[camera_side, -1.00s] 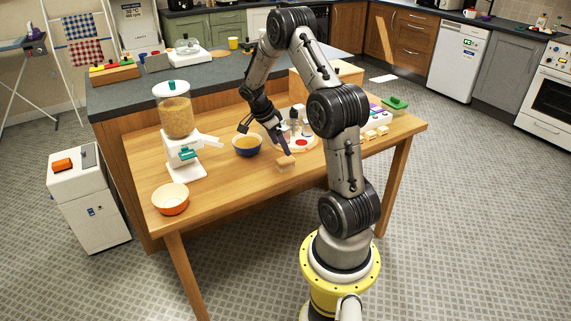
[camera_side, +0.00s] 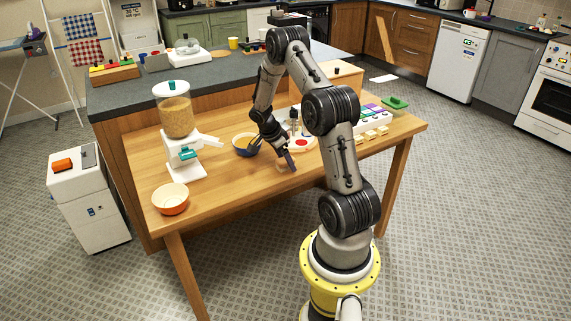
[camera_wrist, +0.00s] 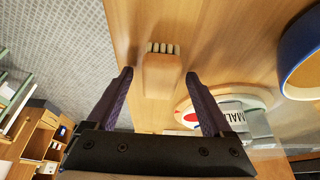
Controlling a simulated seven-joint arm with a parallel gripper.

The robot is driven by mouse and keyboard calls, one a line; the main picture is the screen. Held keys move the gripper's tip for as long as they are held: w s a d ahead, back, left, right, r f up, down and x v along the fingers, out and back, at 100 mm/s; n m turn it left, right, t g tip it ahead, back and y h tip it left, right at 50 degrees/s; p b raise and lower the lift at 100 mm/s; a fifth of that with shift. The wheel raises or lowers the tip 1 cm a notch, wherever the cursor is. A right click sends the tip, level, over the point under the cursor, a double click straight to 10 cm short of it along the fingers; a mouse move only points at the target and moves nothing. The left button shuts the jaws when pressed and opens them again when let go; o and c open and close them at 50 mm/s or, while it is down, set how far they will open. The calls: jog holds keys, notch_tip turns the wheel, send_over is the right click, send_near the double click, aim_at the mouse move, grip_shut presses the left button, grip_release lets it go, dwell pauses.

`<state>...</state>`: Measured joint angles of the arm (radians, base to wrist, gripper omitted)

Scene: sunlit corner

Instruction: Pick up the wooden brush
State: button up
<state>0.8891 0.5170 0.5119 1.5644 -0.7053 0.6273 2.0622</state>
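The wooden brush (camera_wrist: 161,75) is a small light-wood block with a row of pale bristles at one end. In the wrist view it lies on the wooden table between the two purple-grey fingers of my gripper (camera_wrist: 159,78). The fingers are open, with a visible gap on each side of the brush. In the side view my gripper (camera_side: 288,161) is low over the table and hides most of the brush.
A blue bowl (camera_side: 240,150) stands left of my gripper, and it also shows in the wrist view (camera_wrist: 302,55). A round white board with a red spot (camera_side: 300,144) lies behind. A grain dispenser (camera_side: 174,115) and an orange bowl (camera_side: 171,199) stand left. The front table edge is close.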

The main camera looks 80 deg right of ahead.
grip_shut()
jog(key=shift+r, duration=0.1)
jog(key=shift+r, duration=0.35)
notch_tip(320, 180, up, 2)
jog(key=shift+r, duration=0.1)
jog(key=s+a+r, duration=0.6)
jog(key=a+r, duration=0.4)
jog(key=a, duration=0.2)
jog(key=shift+s+a, duration=0.2)
jog(key=shift+s, duration=0.15)
